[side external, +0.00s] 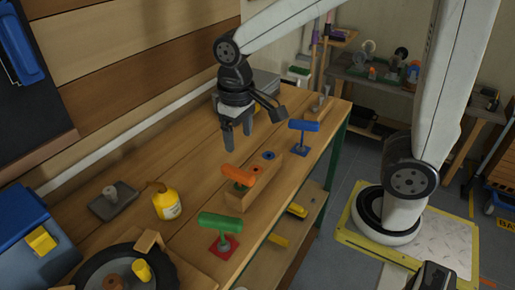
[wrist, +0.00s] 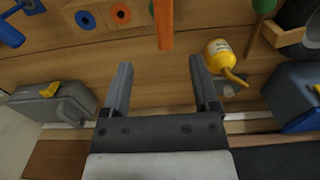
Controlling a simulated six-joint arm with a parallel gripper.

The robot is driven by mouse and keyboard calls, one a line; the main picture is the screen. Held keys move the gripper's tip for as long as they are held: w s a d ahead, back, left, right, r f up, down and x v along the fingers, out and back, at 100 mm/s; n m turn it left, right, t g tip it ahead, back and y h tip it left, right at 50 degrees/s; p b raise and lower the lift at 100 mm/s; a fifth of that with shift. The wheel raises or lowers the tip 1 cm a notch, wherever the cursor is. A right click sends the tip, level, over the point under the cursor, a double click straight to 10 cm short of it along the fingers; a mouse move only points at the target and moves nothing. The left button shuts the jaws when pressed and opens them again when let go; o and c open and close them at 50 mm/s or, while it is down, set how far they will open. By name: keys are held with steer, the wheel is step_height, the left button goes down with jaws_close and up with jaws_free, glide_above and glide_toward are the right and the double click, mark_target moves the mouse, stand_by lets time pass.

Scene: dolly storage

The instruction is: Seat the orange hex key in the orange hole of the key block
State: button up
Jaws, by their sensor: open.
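The orange hex key (side external: 238,175) has a thick bar handle and stands at the near-left end of the wooden key block (side external: 262,181). A bit of green shows just under the handle; I cannot tell whether the key sits in the block or behind it. In the wrist view its handle (wrist: 164,24) is at the top middle, beyond my fingertips. The orange hole (wrist: 121,14) and a blue hole (wrist: 84,20) in the block's top are uncovered. My gripper (side external: 237,141) is open and empty, pointing down, above and behind the orange key, not touching it.
A green key (side external: 220,223) stands on a red base in front, and a blue key (side external: 304,126) on a blue base behind right. A yellow glue bottle (side external: 166,204), a grey tray (side external: 114,202) and a blue toolbox (side external: 30,235) are left. Bare bench lies under my gripper.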

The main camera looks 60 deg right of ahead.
mark_target(241, 170)
steer(key=shift+f, duration=1.35)
steer(key=shift+f, duration=3.9)
jaws_close()
